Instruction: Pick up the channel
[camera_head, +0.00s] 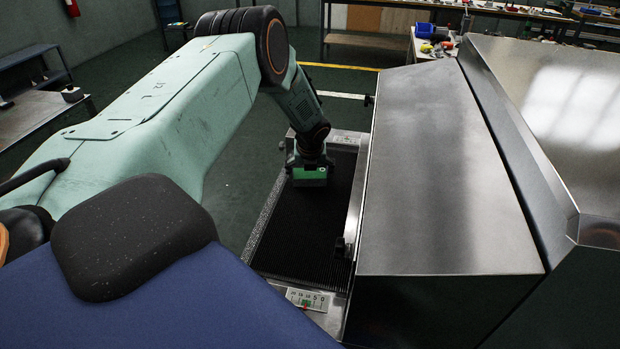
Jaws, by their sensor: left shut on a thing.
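My left arm comes in from the left and reaches down over the black ribbed belt (326,225) of the dryer. My left gripper (309,178) is at the far part of the belt, pointing down, with a green block-like part showing at its lower end. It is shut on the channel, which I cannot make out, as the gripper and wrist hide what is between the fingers. Whether the channel touches the belt cannot be seen. My right gripper is not in view.
The dryer's large steel housing (435,170) stands close on the right of the belt. A scale plate (308,300) is at the belt's near end. A workbench with tools (500,10) is at the back, and a low table (40,115) at the left. Green floor lies between.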

